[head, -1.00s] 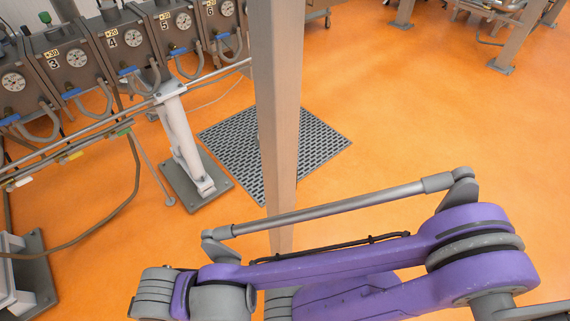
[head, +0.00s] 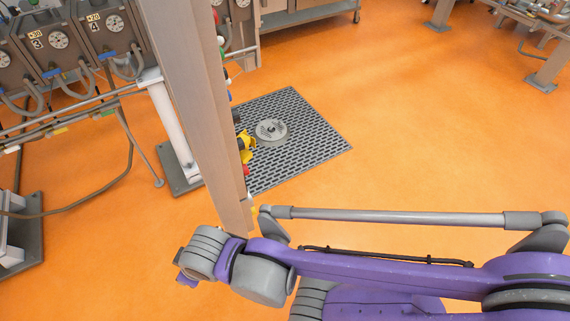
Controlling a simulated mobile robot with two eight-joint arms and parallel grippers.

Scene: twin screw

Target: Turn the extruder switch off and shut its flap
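A row of grey machine units (head: 104,28) with round gauges and number labels stands at the upper left. I cannot tell whether it is the extruder. A beige post (head: 196,95) stands in front of it. A yellow part (head: 245,143) sticks out from the post's right side, with small red and blue parts near it. I cannot make out which of these, if any, is the switch, and I see no clear flap. My purple right arm reaches in from the right, with its grey wrist end near the post's foot. Neither gripper's fingers show.
A grey floor grate (head: 315,135) with a round grey disc (head: 271,130) lies behind the post. Pipes (head: 60,127) and a hose run along the left. A grey bench (head: 305,14) stands at the back. Open orange floor (head: 430,120) fills the right.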

